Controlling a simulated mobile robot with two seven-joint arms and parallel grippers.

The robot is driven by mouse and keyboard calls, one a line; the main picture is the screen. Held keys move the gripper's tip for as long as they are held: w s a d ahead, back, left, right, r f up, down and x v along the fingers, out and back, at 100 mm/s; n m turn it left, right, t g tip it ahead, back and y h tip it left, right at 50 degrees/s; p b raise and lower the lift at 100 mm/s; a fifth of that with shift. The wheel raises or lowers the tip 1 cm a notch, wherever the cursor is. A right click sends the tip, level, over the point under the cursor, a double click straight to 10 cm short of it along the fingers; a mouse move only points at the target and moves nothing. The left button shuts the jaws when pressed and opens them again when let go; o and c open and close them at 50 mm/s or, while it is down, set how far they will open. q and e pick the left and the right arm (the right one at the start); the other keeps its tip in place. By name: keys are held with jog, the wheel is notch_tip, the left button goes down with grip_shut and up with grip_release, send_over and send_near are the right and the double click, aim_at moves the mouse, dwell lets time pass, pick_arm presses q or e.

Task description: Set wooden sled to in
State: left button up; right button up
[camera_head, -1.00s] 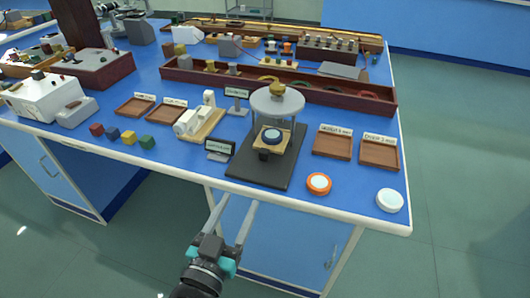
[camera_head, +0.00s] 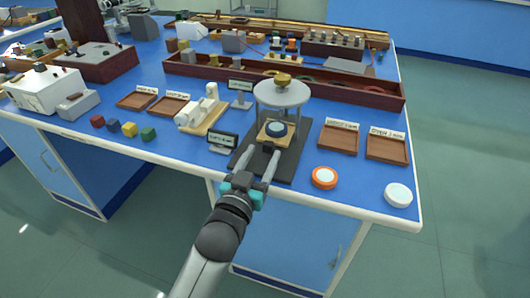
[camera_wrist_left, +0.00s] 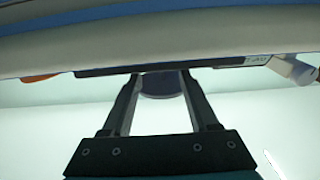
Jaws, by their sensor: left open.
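The wooden sled (camera_head: 262,133) is a small tan plate on the black base of the round-topped metal stand (camera_head: 282,93), below its grey disc. A dark blue-rimmed round piece (camera_head: 276,128) with a pale top sits on the sled. A dark knob (camera_head: 268,147) shows at the sled's front. My left gripper (camera_head: 262,153) is open at the base's front edge, its fingers pointing toward the sled. In the left wrist view a dark rounded shape (camera_wrist_left: 162,85) shows between the open fingers (camera_wrist_left: 160,82); I cannot tell whether they touch it. My right gripper is out of view.
A black-framed label sign (camera_head: 222,143) stands close left of the gripper. An orange-rimmed disc (camera_head: 324,178) and a white disc (camera_head: 398,195) lie to the right near the table edge. Labelled wooden trays (camera_head: 338,138) stand right of the base.

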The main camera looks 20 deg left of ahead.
pick_arm(q)
jog(key=shift+w+b, duration=0.3)
jog(key=shift+w, duration=1.05)
jog(key=shift+c, duration=0.2)
grip_shut()
jog(key=shift+d, duration=0.1)
